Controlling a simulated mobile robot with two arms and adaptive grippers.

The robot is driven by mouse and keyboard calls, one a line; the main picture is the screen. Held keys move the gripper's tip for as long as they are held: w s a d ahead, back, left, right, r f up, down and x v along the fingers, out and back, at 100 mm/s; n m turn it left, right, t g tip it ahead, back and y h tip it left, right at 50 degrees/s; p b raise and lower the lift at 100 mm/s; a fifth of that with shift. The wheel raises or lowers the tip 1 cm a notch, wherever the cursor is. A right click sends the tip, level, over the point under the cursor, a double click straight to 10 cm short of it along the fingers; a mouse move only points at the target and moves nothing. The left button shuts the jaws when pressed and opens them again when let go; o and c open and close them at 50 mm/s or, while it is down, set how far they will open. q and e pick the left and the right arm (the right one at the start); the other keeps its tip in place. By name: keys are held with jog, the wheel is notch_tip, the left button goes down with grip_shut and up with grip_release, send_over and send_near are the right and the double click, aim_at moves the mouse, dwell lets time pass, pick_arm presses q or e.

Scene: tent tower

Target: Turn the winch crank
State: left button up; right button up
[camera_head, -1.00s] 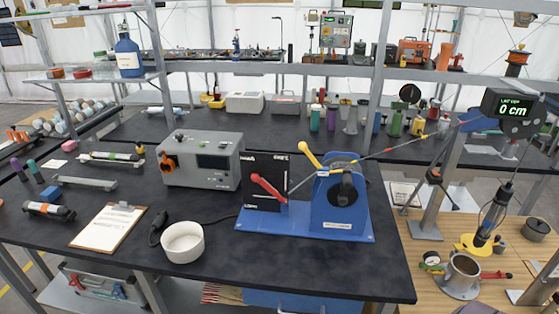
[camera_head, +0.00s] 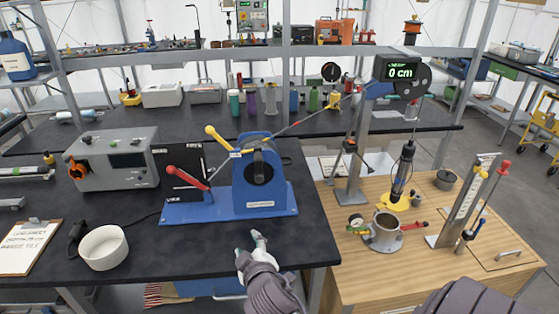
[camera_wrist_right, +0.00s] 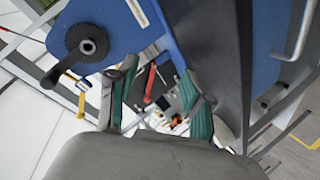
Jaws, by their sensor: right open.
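The winch stands on the dark bench on a blue base (camera_head: 178,213), with a blue housing (camera_head: 244,199) around a dark round drum (camera_head: 262,167). A crank arm with a yellow handle (camera_head: 216,137) points up and left. A lever with a red handle (camera_head: 186,178) leans up and left beside it. My right gripper (camera_head: 250,248) is open and empty over the bench's front part, in front of the base and apart from both handles. In the right wrist view its green-padded fingers (camera_wrist_right: 163,105) are spread; the drum (camera_wrist_right: 86,45), yellow handle (camera_wrist_right: 80,82) and red handle (camera_wrist_right: 150,82) show beyond. My left gripper is out of view.
A display (camera_head: 399,72) reads 0 cm; a line runs from the winch up towards it. A grey instrument box (camera_head: 120,163), white bowl (camera_head: 104,249) and clipboard (camera_head: 27,247) stand left of the winch. A wooden table (camera_head: 375,270) with a metal cup (camera_head: 386,226) is at right.

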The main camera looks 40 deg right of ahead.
aim_at(259, 163)
jog(key=s+d+r+m+t+h, duration=0.1)
jog(key=d+r+t+h, duration=0.25)
jog(key=r, duration=1.15)
jog(key=shift+g, duration=0.35)
jog(key=p+x, duration=0.2)
jog(key=x, duration=0.4)
jog(key=d+p+x, duration=0.1)
jog(key=x, duration=0.6)
jog(key=shift+s+r+p, duration=0.1)
jog(key=shift+s+p, duration=0.2)
jog(key=shift+p, duration=0.05)
jog(key=shift+w+d, duration=0.2)
jog(key=shift+w, duration=0.25)
grip_shut()
